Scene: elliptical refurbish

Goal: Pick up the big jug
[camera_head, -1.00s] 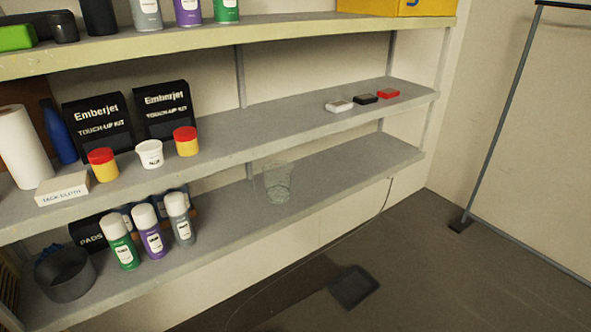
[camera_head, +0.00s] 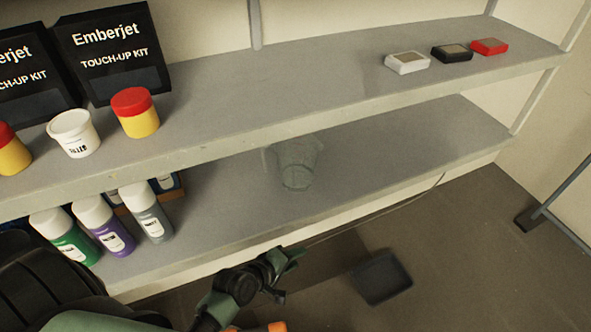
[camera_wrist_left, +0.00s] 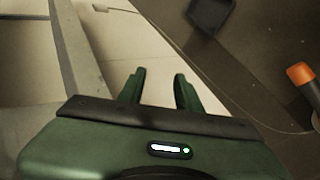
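The big jug (camera_head: 297,168) is a clear, see-through vessel standing on the lower grey shelf, right of the spray cans. Its handle side seems to be on the left, but the outline is faint. My left gripper (camera_head: 287,275) is in front of the lower shelf and appears lower than the jug in the picture, apart from it. In the left wrist view the two green fingers (camera_wrist_left: 160,84) are spread with nothing between them. The jug cannot be made out in that view. My right gripper is not in view.
The lower shelf (camera_head: 390,160) is clear right of the jug; spray cans (camera_head: 102,226) stand left. The middle shelf (camera_head: 300,80) above carries tubs, kits and small boxes. A thin cable (camera_head: 375,216) hangs in front, and a dark pan-like object (camera_head: 382,278) lies on the floor.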

